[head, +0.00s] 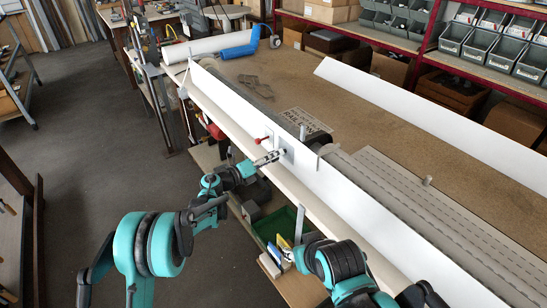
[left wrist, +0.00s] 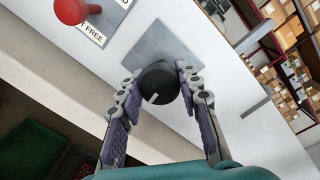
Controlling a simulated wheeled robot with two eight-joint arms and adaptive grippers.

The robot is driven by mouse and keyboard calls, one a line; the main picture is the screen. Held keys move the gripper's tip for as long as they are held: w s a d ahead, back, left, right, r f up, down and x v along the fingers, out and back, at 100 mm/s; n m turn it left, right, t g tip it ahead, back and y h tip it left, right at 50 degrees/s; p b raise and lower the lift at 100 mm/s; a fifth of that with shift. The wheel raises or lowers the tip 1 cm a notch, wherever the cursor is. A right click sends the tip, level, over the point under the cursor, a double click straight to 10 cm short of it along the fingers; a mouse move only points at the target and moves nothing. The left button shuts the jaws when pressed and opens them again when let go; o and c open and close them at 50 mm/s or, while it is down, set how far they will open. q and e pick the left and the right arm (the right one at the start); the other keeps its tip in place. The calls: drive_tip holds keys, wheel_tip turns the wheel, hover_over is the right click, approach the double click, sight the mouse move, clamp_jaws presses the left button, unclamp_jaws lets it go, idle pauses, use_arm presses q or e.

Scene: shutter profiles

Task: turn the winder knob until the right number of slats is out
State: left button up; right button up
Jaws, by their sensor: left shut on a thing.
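The winder knob (left wrist: 158,86) is round and black, with a short white mark on its face toward the bottom in the left wrist view. It sits on a square grey plate (left wrist: 149,48) on the long white panel (head: 350,178). My left gripper (head: 279,156) is at this plate in the head view. In the left wrist view its two fingers are shut on opposite sides of the knob. Long grey slat-like strips (head: 412,213) lie behind the panel to the right. Their count is unclear. My right arm shows at the bottom; its gripper's fingers are not clear.
A red-knobbed lever (left wrist: 70,10) stands beside the plate, over a label reading FREE. A loose white profile (head: 430,118) lies across the brown bench (head: 285,85). A blue tool (head: 240,48) lies at the far end. Shelves with grey bins (head: 490,45) stand behind.

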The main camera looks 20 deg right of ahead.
use_arm(q)
drive_tip(key=n, duration=0.6)
drive_tip(key=shift+g, duration=0.3)
drive_tip(key=shift+n, duration=0.3)
drive_tip(key=o, duration=1.2)
drive_tip(key=shift+a, duration=0.1)
drive_tip(key=v, duration=1.1)
drive_tip(key=shift+s+a, duration=0.15)
drive_tip(key=shift+a, duration=0.2)
drive_tip(key=shift+r, duration=0.15)
